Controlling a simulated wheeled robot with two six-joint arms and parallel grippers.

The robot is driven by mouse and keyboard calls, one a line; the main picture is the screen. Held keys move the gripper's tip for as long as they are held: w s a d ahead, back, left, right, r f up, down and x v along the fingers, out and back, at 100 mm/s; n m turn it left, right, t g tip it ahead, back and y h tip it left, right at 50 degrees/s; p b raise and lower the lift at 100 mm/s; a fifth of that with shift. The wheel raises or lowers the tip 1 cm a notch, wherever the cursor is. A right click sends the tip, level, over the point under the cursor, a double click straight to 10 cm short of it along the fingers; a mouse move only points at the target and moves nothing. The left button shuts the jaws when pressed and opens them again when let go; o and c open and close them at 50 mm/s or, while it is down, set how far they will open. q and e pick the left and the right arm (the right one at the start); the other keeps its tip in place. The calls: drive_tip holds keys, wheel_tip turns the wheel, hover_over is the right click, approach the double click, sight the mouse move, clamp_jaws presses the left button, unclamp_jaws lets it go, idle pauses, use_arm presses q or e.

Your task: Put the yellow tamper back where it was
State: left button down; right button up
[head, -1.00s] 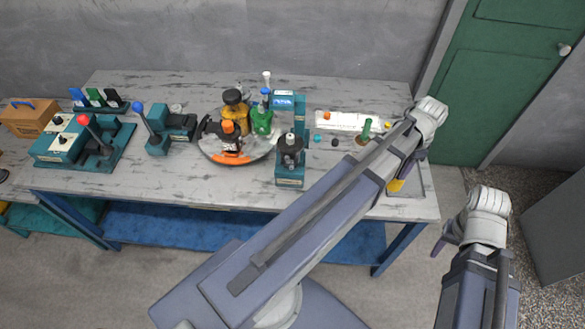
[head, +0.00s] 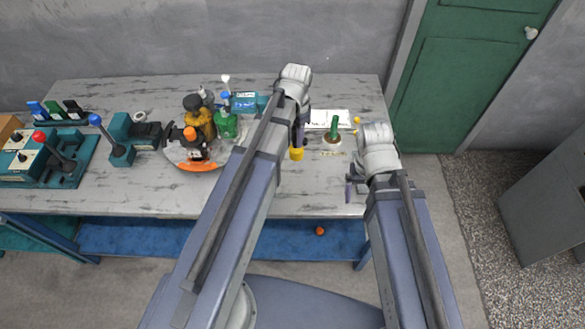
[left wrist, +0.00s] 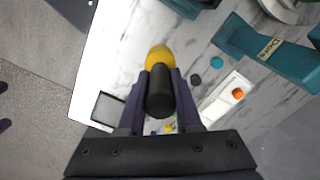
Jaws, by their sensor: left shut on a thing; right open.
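The yellow tamper (head: 297,153) hangs from my left gripper (head: 301,136) above the right half of the bench. In the left wrist view the fingers (left wrist: 160,92) are shut on its black handle (left wrist: 160,100), with the yellow head (left wrist: 158,56) beyond them. A dark square tray (left wrist: 107,108) lies on the bench near its edge in that view. My right gripper (head: 352,188) is open and empty over the bench's front right edge; its arm covers that corner in the head view. A green tamper (head: 334,128) stands upright on a round base behind.
A white board (head: 328,118) lies at the back right; in the wrist view it carries an orange piece (left wrist: 237,93). Bottles (head: 227,124) and a round stand with an orange front (head: 196,167) are left of my left arm. An orange ball (head: 320,231) is below the bench.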

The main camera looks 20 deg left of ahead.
sight(296, 150)
use_arm(q)
drive_tip(key=shift+f, duration=0.4)
use_arm(e)
drive_tip(key=shift+o, duration=0.6)
drive_tip(key=shift+f, duration=0.4)
use_arm(q)
wheel_tip(296, 150, down, 6)
drive_tip(key=b, duration=0.6)
drive_tip(key=shift+r, duration=0.2)
use_arm(e)
wheel_tip(296, 150, down, 6)
drive_tip(key=shift+r, duration=0.25)
drive_tip(key=shift+f, duration=0.1)
use_arm(q)
wheel_tip(296, 150, down, 4)
drive_tip(key=b, duration=0.4)
drive_tip(key=shift+r, duration=0.2)
use_arm(e)
wheel_tip(296, 150, down, 4)
drive_tip(key=shift+r, duration=0.25)
